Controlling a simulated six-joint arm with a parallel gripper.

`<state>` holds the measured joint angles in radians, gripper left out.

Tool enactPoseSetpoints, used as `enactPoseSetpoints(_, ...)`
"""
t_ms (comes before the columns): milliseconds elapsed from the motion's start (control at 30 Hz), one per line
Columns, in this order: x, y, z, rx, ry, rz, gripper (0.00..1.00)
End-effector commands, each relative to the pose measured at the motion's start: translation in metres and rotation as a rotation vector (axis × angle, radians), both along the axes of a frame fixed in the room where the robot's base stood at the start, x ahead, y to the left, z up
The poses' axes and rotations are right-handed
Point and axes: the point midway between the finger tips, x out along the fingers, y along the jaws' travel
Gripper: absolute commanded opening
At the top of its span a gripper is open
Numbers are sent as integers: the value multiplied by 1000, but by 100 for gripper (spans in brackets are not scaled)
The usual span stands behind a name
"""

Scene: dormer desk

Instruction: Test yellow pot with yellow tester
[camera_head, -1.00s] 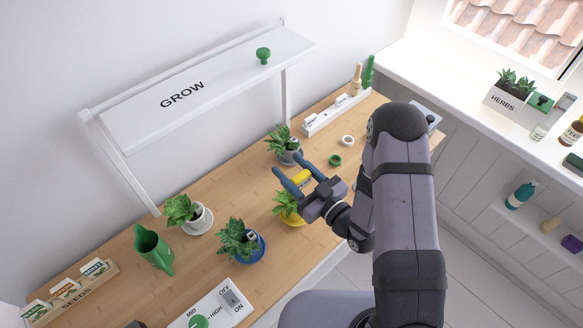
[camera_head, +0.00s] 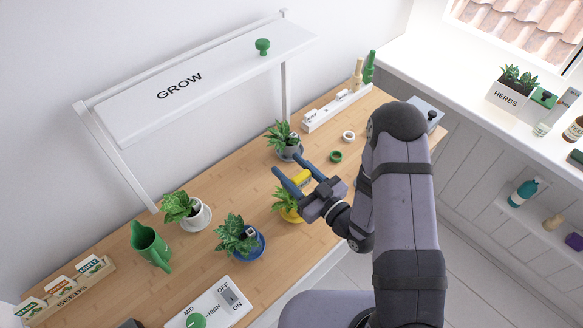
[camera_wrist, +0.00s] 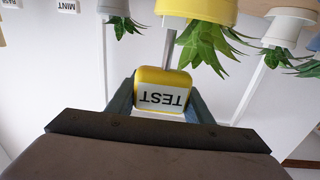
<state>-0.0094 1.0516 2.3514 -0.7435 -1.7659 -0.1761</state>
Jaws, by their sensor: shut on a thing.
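My gripper (camera_head: 297,169) is shut on the yellow tester (camera_head: 300,177), a yellow block with a white face marked TEST. The tester also shows in the wrist view (camera_wrist: 162,90), upside down between my fingers. Its thin metal probe (camera_wrist: 169,48) points toward the yellow pot (camera_wrist: 200,8). The yellow pot also shows in the head view (camera_head: 291,215), just in front of and below my gripper, with a leafy green plant (camera_head: 283,199). Whether the probe tip is in the soil, touching the pot or apart from it, I cannot tell.
A grey pot (camera_head: 289,153) stands behind my gripper. A white pot (camera_head: 199,219) and a blue pot (camera_head: 247,251) stand to the left. A green watering can (camera_head: 148,246) is farther left. A switch panel (camera_head: 207,308) lies in front. The GROW shelf (camera_head: 205,75) stands over the back.

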Motion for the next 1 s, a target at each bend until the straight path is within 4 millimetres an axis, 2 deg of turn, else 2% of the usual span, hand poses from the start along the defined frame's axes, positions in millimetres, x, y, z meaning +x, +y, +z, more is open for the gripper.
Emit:
enactPoseSetpoints(733, 0, 0, -18, 0, 0, 0, 21)
enactPoseSetpoints(767, 0, 0, -17, 1, -1, 0, 49)
enactPoseSetpoints(833, 0, 0, -16, 1, -1, 0, 66)
enactPoseSetpoints(867, 0, 0, -16, 0, 0, 0, 68)
enactPoseSetpoints(1000, 0, 0, -16, 0, 0, 0, 68)
